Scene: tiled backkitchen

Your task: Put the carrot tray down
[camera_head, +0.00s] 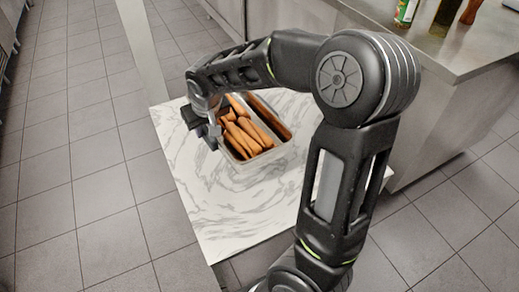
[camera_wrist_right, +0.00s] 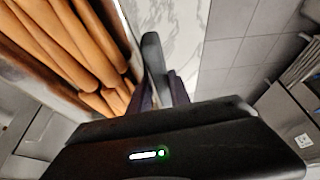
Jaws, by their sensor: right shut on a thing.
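The carrot tray (camera_head: 281,148) is a metal tray with several orange carrots (camera_head: 245,132) in it. In the head view it is over the white marble-patterned table top (camera_head: 225,215), near its far side; I cannot tell whether it touches the surface. My right gripper (camera_head: 212,135) is at the tray's left edge and shut on it, partly hidden by my own wrist. In the right wrist view the carrots (camera_wrist_right: 75,45) fill the upper left, and a gripper finger (camera_wrist_right: 153,65) stands beside the tray wall. My left gripper is not in view.
A steel counter (camera_head: 460,50) with a can (camera_head: 405,12) and bottles stands at the upper right. A pale post (camera_head: 142,50) rises at the table's far left corner. The table's front part is bare. Grey tiled floor (camera_head: 75,190) lies around it.

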